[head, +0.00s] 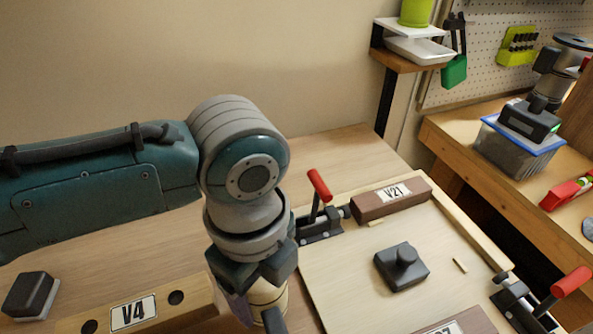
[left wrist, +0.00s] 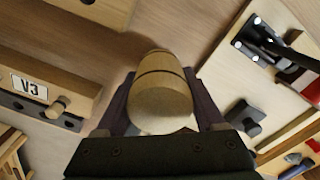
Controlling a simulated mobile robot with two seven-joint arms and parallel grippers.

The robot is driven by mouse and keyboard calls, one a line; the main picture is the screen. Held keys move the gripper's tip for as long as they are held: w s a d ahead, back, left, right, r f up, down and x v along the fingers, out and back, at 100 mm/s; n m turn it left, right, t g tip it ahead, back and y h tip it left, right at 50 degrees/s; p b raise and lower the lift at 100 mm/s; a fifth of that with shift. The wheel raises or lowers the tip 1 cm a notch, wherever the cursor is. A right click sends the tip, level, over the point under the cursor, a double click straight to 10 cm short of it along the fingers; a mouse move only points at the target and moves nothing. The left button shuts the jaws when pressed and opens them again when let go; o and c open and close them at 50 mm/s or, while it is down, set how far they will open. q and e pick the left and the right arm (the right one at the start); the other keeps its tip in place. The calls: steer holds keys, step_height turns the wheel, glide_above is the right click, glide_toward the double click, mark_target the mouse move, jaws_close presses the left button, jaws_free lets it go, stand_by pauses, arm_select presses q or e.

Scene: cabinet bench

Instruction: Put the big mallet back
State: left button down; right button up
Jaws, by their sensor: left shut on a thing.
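The rest of the mallet is hidden. A wooden block labelled V4 (head: 170,312), with dark holes, lies just left of the gripper. My right gripper is not in view.
A board (head: 335,280) with red-handled clamps (head: 318,190), a V21 block (head: 392,198) and a dark knobbed block (head: 402,265) lies right of the gripper. A V3 block (left wrist: 38,92) with a wooden peg shows in the left wrist view. Bare bench (head: 340,150) lies behind.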

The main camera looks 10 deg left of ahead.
arm_select(q)
steer(key=shift+f+b, duration=0.75)
steer(key=shift+f, duration=0.75)
stand_by(1.7)
jaws_free()
step_height(320, 180, up, 7)
steer(key=p, duration=0.7)
steer(key=shift+r+p, duration=0.1)
steer(key=shift+p, duration=0.2)
stand_by(0.3)
